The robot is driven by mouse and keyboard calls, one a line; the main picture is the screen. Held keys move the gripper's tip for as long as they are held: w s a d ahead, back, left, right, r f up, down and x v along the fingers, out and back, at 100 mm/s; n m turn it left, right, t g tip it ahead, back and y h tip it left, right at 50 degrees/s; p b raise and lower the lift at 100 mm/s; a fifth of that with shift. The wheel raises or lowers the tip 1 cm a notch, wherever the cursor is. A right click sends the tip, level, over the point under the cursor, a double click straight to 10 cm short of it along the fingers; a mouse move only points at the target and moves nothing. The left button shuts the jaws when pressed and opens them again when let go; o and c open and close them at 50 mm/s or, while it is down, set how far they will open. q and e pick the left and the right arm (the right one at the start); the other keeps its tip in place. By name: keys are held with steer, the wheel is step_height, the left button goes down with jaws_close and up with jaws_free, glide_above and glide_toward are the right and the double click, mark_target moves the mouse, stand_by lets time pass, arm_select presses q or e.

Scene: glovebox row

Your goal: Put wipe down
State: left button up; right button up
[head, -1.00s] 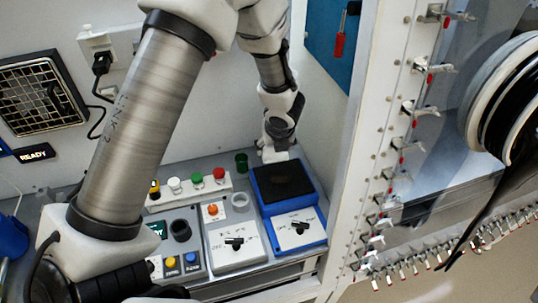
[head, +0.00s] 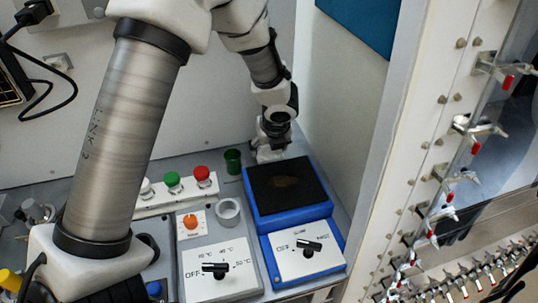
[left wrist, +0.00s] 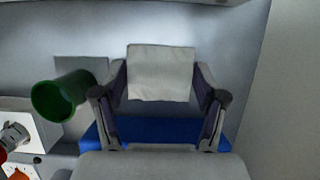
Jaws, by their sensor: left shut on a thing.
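The wipe (left wrist: 160,72) is a pale, squarish cloth between the fingers of my left gripper (left wrist: 160,88) in the left wrist view. In the head view the wipe (head: 268,155) is a small white patch under my left gripper (head: 270,143), behind the back edge of the blue hot plate (head: 290,217). My left gripper is shut on the wipe. I cannot tell whether the wipe touches the surface beneath. The hot plate's dark top (head: 283,187) carries a brownish smear. My right gripper is not in view.
A green cup (head: 233,161) stands just left of my left gripper and also shows in the left wrist view (left wrist: 62,96). A white ring (head: 228,212), buttons (head: 173,182) and a knob panel (head: 217,268) lie left of the hot plate. A white wall stands to the right.

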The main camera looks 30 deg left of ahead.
arm_select(q)
steer(key=shift+s+f, duration=0.15)
steer(key=shift+f, duration=0.55)
steer(key=shift+d, duration=0.1)
steer(key=shift+r, duration=0.1)
steer(key=shift+f, duration=0.25)
steer(key=o, duration=1.3)
steer(key=shift+r, duration=0.1)
